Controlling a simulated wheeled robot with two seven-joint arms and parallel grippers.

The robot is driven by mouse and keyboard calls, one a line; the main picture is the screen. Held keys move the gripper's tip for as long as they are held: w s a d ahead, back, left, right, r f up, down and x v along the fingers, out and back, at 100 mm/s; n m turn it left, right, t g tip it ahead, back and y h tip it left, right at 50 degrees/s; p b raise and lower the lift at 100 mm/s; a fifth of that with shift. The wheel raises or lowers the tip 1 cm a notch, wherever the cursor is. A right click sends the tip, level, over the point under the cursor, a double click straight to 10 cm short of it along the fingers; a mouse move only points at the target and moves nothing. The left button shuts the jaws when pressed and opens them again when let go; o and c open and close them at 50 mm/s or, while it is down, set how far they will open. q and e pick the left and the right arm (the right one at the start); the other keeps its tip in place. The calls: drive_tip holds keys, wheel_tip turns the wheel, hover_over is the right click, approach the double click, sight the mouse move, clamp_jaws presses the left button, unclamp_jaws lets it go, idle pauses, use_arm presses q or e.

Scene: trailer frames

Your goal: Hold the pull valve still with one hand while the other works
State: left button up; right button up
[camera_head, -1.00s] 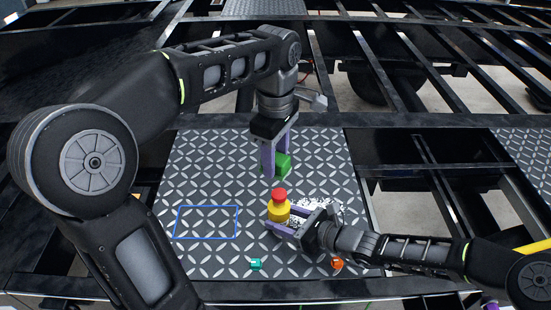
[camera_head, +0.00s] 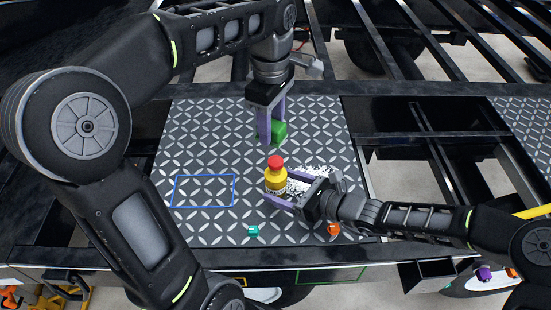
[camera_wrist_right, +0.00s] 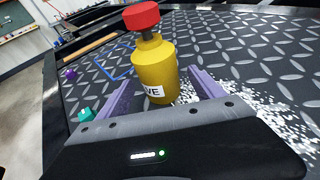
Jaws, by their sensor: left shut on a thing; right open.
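The pull valve (camera_head: 275,180) is a yellow bottle-shaped body with a red cap and a white label, upright on the diamond-pattern plate (camera_head: 200,140). It also shows in the right wrist view (camera_wrist_right: 155,65), where the label's visible letters read "VE". My right gripper (camera_head: 276,189) is open, with its purple fingers on either side of the valve low down; I cannot tell whether they touch it. My left gripper (camera_head: 270,136) points down behind the valve, shut on a green block (camera_head: 280,132) at the plate. The block is partly hidden by a finger.
A blue rectangle outline (camera_head: 204,190) marks the plate at left. A small teal piece (camera_head: 252,230) and an orange piece (camera_head: 333,229) lie near the front edge. White speckles (camera_head: 310,178) cover the plate right of the valve. Open gaps lie between the frame beams (camera_head: 440,140) at right.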

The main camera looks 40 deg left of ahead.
drive_tip(key=v, duration=0.9)
drive_tip(key=shift+d+r, duration=0.1)
drive_tip(key=shift+d, duration=0.15)
drive_tip(key=shift+d+r, duration=0.15)
drive_tip(key=shift+d, duration=0.3)
